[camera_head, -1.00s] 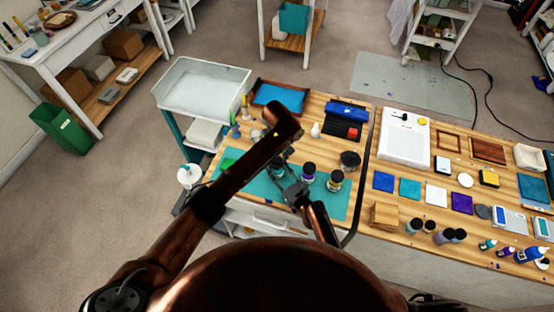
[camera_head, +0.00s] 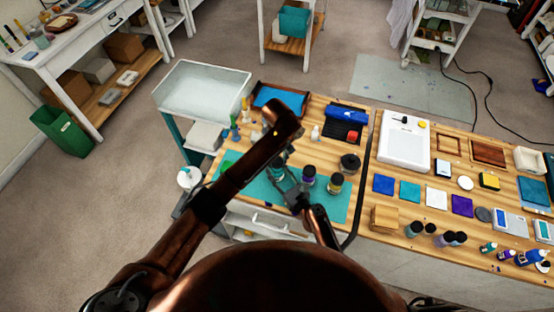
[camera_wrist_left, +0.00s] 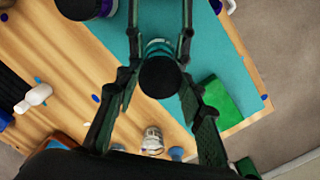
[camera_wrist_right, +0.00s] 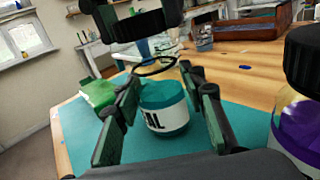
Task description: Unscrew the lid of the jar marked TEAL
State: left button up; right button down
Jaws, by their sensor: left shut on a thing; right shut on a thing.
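The TEAL jar (camera_wrist_right: 163,118) stands upright on the teal mat (camera_wrist_right: 225,140); part of its label shows in the right wrist view. My right gripper (camera_wrist_right: 160,95) is shut around the jar's body, a finger on each side. The black lid (camera_wrist_right: 140,27) is above the jar, with a visible gap between it and the jar's rim. My left gripper (camera_wrist_left: 160,85) is shut on the lid (camera_wrist_left: 160,77) from above; the jar (camera_wrist_left: 158,44) shows behind it. In the head view my left arm largely hides the jar and lid.
A purple jar (camera_head: 308,174) and a yellow jar (camera_head: 335,184) with dark lids stand close to the right. A dark round container (camera_head: 350,162) is behind them. A green piece (camera_wrist_left: 217,102) lies on the mat. A tray with a blue sheet (camera_head: 278,98) lies farther back.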

aim_at(277, 161)
pick_arm(q)
jog(key=shift+r, duration=2)
pick_arm(e)
jog(key=c, duration=1.2)
grip_release()
jog(key=shift+o, duration=0.2)
